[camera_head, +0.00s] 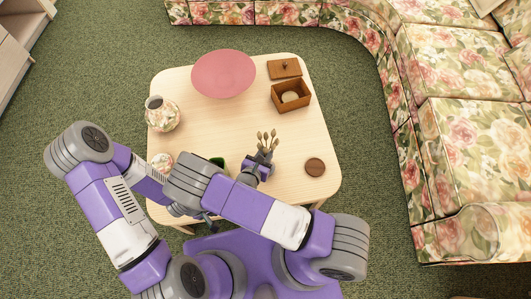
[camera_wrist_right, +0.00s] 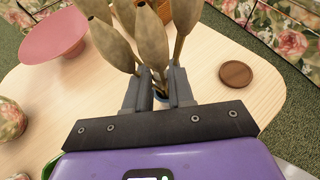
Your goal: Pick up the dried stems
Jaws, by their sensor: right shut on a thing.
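The dried stems, a bunch with pale brown pod heads, stand upright above the table in the head view (camera_head: 267,140) and fill the top middle of the right wrist view (camera_wrist_right: 112,45). My right gripper (camera_wrist_right: 158,85) is shut on the stems below the pods; it also shows in the head view (camera_head: 264,158). A bit of a blue rim shows below the stems between the fingers in the right wrist view; what it belongs to is mostly hidden. My left gripper (camera_head: 207,217) is low by the table's front edge, partly hidden by my arm, away from the stems.
The pale wooden table (camera_head: 220,125) holds a pink bowl (camera_head: 223,74), a floral vase (camera_head: 161,114), an open brown box (camera_head: 290,95) with its lid (camera_head: 285,68) behind, and a round brown coaster (camera_head: 314,167). A green object (camera_head: 218,163) is partly hidden. A floral sofa (camera_head: 445,110) stands right.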

